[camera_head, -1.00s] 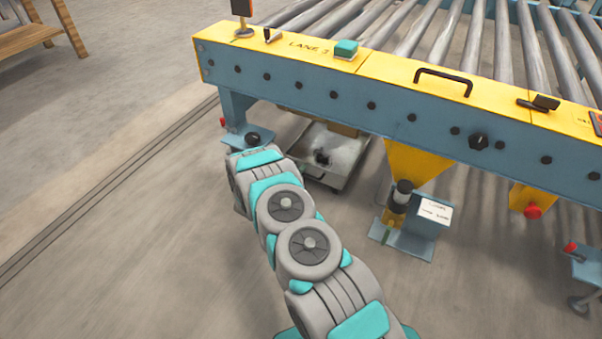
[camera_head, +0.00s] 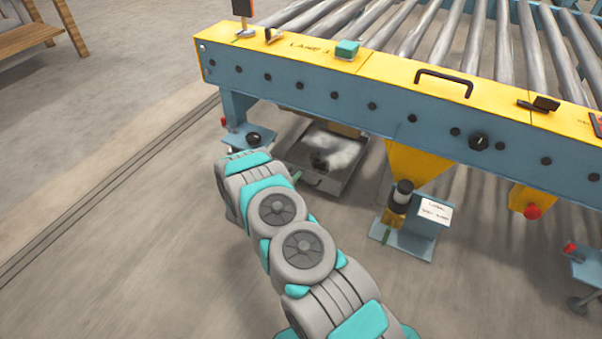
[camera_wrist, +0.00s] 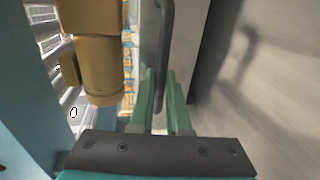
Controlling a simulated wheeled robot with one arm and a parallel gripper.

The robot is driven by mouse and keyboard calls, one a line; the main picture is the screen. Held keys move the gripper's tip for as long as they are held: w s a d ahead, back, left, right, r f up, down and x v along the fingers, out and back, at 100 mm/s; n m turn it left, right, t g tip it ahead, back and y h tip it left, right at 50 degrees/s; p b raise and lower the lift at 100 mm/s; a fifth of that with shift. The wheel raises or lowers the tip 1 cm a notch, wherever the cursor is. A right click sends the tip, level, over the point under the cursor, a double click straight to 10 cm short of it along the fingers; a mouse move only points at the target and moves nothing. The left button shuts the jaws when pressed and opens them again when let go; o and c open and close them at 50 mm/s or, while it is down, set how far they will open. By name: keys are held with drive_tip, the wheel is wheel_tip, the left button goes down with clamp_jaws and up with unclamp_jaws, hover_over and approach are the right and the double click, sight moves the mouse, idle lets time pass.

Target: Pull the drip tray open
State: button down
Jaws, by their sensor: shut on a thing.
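The drip tray (camera_head: 322,184) is a shallow grey metal tray low under the conveyor frame in the head view, partly pulled out, with a dark patch inside. In the wrist view its pale front panel (camera_wrist: 184,45) runs up the middle, with a dark bar handle (camera_wrist: 166,40) on it. My gripper (camera_wrist: 162,88) has its green fingers on both sides of the lower part of the handle and is shut on it. In the head view my arm hides most of the gripper.
The blue and yellow roller conveyor (camera_head: 290,83) stands above the tray. A yellow funnel (camera_head: 413,163) and a blue foot bracket (camera_head: 405,240) are to the right of the tray. Another foot (camera_head: 240,138) is to the left.

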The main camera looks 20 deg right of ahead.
drive_tip(key=f+v, duration=0.2)
drive_tip(key=v, duration=0.8)
drive_tip(key=f+v, duration=0.2)
drive_tip(key=v, duration=0.8)
drive_tip(key=shift+s+a, duration=0.3)
drive_tip(key=shift+a, duration=0.1)
drive_tip(key=shift+f, duration=0.15)
drive_tip(key=c, duration=1.2)
unclamp_jaws()
drive_tip(key=shift+o, duration=0.2)
drive_tip(key=v, duration=0.7)
drive_tip(key=shift+s+a+p, duration=0.25)
drive_tip(key=shift+a+p, duration=0.1)
